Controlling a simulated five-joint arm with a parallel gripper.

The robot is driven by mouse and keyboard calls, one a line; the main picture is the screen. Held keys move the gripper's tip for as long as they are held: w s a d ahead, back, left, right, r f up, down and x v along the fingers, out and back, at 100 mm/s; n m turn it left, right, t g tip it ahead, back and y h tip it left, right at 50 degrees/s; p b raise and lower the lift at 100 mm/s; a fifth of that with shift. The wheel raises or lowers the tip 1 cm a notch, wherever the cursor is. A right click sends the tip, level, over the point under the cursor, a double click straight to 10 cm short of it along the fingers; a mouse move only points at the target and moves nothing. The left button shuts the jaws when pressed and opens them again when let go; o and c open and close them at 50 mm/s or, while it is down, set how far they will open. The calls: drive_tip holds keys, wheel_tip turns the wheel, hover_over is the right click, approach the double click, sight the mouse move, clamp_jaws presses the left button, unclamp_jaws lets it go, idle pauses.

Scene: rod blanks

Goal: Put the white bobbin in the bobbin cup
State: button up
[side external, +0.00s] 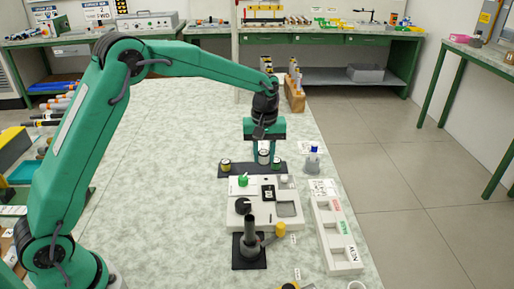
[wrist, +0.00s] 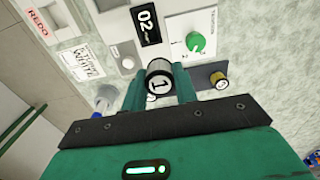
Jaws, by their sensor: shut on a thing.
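My gripper (wrist: 160,88) points down over the black rack strip (side external: 239,171) in the side external view. It is shut on a pale cylinder, seemingly the white bobbin (side external: 263,157). In the wrist view this bobbin (wrist: 159,84) is between the fingers and shows a dark rim and a "1" on its end. I cannot tell whether it still touches the strip. No thing is clearly marked as the bobbin cup; a dark upright cylinder (side external: 250,229) on a black base stands in front of the white machine, and I cannot tell whether it is hollow.
A yellow-ringed bobbin (side external: 225,164) stands at the strip's left end. The white machine (side external: 236,211) has a green knob and "02" display. A labelled white tray (side external: 346,254) and blue-capped bottle (side external: 313,158) are to the right. The table's left is clear.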

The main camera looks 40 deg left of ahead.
drive_tip(key=shift+s+a+r+m, duration=0.2)
drive_tip(key=shift+s+r+m, duration=0.1)
drive_tip(key=shift+s+r, duration=0.1)
drive_tip(key=s+a+r+m, duration=0.2)
drive_tip(key=s+r+m, duration=0.1)
drive_tip(key=s, duration=0.3)
drive_tip(key=s+a+r+m, duration=0.1)
drive_tip(key=s+r+m, duration=0.2)
drive_tip(key=s+m, duration=0.2)
drive_tip(key=shift+s+a+r, duration=0.4)
drive_tip(key=shift+s, duration=0.1)
